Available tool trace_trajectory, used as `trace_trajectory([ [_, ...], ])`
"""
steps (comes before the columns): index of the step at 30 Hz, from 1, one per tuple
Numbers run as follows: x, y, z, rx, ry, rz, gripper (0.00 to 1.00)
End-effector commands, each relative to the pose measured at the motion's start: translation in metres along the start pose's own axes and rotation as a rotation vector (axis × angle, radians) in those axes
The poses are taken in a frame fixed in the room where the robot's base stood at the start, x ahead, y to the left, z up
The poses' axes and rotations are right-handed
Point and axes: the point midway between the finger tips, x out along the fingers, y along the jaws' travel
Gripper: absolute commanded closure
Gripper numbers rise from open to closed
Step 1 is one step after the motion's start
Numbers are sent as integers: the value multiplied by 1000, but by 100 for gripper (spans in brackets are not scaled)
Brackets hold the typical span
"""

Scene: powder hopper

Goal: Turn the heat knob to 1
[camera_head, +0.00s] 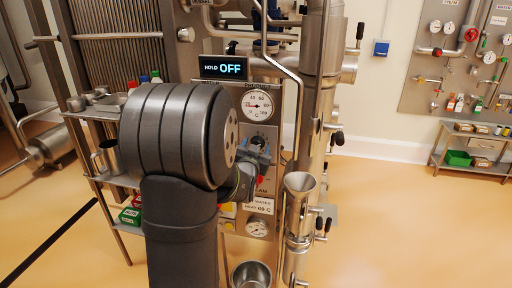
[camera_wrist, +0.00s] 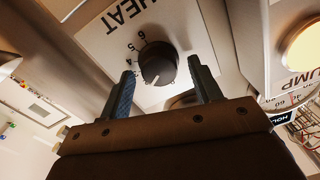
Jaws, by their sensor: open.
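The heat knob (camera_wrist: 158,63) is a dark round knob on a pale panel in the wrist view. The word HEAT (camera_wrist: 128,14) is printed beside it, and the numbers 6, 5 and 4 show along its left side. A light pointer mark is on the knob's lower edge in the picture; I cannot tell which number it points at. My gripper (camera_wrist: 162,68) is open, with one blue-grey finger on each side of the knob and gaps showing. In the head view my gripper (camera_head: 260,158) is in front of the panel and my arm covers part of it.
Above the knob are a round dial gauge (camera_head: 257,105) and a display reading HOLD OFF (camera_head: 223,67). A steel funnel (camera_head: 299,183) and vertical pipes stand close on the right. Open floor lies to the right.

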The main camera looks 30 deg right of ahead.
Motion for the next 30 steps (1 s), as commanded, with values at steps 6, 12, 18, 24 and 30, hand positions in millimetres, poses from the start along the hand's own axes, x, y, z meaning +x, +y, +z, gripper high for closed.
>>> trace_trajectory([
  [6,5,0,0,0,1,0,42],
  [12,5,0,0,0,1,0,54],
  [18,4,0,0,0,1,0,86],
  [24,4,0,0,-18,0,0,86],
  [30,5,0,0,-99,-3,1,86],
])
